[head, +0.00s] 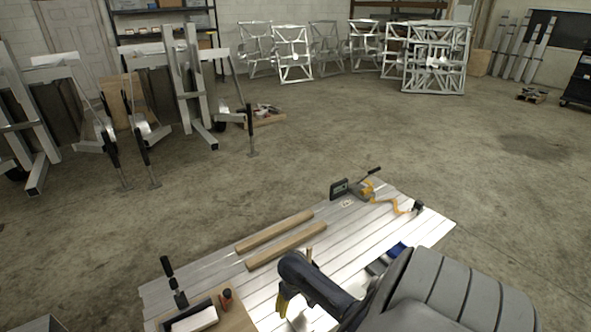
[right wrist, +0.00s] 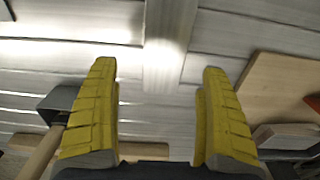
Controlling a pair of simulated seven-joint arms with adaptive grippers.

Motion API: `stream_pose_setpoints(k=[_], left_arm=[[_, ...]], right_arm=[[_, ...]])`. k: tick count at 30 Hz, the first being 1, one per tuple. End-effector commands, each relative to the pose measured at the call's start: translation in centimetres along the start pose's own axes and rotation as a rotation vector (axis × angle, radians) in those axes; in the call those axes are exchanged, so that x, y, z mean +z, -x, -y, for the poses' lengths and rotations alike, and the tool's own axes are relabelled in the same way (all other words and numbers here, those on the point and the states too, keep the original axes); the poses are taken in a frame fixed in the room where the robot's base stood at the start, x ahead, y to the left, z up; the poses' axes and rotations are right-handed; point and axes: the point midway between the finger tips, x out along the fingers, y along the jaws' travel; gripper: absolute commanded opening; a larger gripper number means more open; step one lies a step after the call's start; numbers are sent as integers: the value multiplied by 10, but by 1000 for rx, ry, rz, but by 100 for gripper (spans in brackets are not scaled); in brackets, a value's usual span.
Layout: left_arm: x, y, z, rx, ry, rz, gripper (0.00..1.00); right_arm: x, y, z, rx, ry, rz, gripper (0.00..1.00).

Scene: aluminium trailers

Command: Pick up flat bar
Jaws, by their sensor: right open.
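A flat bar (right wrist: 170,45) of bare metal lies on the slatted metal table top in the right wrist view. Its near end lies ahead of and between my right gripper's (right wrist: 160,80) yellow fingers. The fingers are spread apart with nothing between them, and the bar is not held. In the head view my right gripper (head: 288,305) is low over the near part of the table, and the arm hides much of the surface there. My left gripper is not in view.
The table (head: 345,240) holds two wooden bars (head: 275,232), a yellow tool (head: 368,190) and a wooden board (head: 240,320) with a black-handled tool. A hammer (right wrist: 62,102) is close beside the left finger in the right wrist view. Metal frames (head: 435,60) stand farther back.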

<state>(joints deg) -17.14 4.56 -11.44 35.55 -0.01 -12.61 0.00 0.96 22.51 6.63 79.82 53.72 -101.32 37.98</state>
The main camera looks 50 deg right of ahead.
Motion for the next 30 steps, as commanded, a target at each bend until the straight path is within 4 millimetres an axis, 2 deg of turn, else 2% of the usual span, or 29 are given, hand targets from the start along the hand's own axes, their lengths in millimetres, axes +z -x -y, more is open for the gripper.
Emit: stream_pose_setpoints(k=[15,26,30], left_arm=[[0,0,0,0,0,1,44],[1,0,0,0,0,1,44],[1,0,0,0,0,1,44]], right_arm=[[-2,-48,5,0,-1,1,80],[-2,-52,5,0,0,0,80],[-2,-52,5,0,0,0,67]])
